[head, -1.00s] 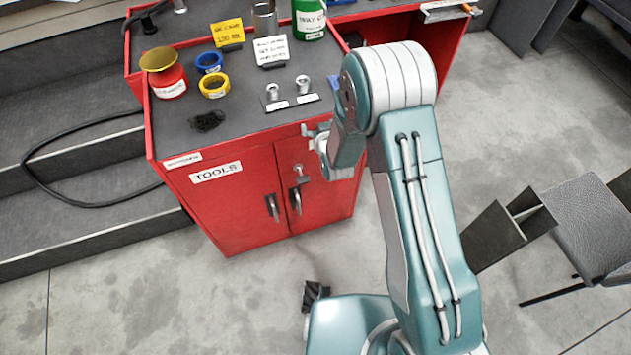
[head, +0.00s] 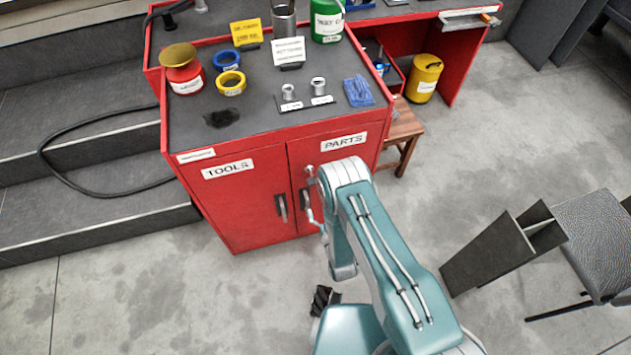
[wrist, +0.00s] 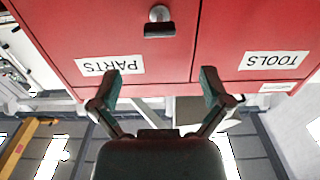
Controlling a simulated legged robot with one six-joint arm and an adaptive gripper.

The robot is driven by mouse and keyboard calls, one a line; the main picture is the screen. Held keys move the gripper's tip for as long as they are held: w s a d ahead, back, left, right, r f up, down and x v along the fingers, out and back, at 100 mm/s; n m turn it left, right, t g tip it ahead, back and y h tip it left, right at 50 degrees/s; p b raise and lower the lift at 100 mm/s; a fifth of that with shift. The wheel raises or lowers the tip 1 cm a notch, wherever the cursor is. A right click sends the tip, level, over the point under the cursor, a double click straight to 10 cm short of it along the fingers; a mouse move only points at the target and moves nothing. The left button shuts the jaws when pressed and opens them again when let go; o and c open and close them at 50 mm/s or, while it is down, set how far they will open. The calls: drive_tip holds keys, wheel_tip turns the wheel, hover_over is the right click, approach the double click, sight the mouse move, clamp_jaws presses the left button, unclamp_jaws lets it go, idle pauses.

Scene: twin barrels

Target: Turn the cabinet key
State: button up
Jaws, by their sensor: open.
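The red cabinet (head: 240,205) has two doors, labelled TOOLS and PARTS. In the wrist view, which shows the cabinet (wrist: 60,30) upside down, a round metal lock (wrist: 159,12) with a dark key (wrist: 159,30) sits on the PARTS door near the seam. In the head view, the lock (head: 310,170) shows just left of my arm; the key is mostly hidden there. My gripper (wrist: 160,84) is open and empty, its fingers spread below the key in the picture and apart from it. In the head view my arm hides most of the gripper.
Two dark door handles (head: 281,207) are near the lock. The cabinet top holds tape rolls (head: 229,82), a red tin (head: 183,72), signs and small metal parts. A wooden stool (head: 404,130) stands right of the cabinet. Grey steps are at left.

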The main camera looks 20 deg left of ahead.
sight(312, 177)
drive_tip(key=x, duration=1)
drive_tip(key=shift+w+a, duration=0.1)
drive_tip(key=shift+w, duration=0.2)
drive_tip(key=c, duration=1.2)
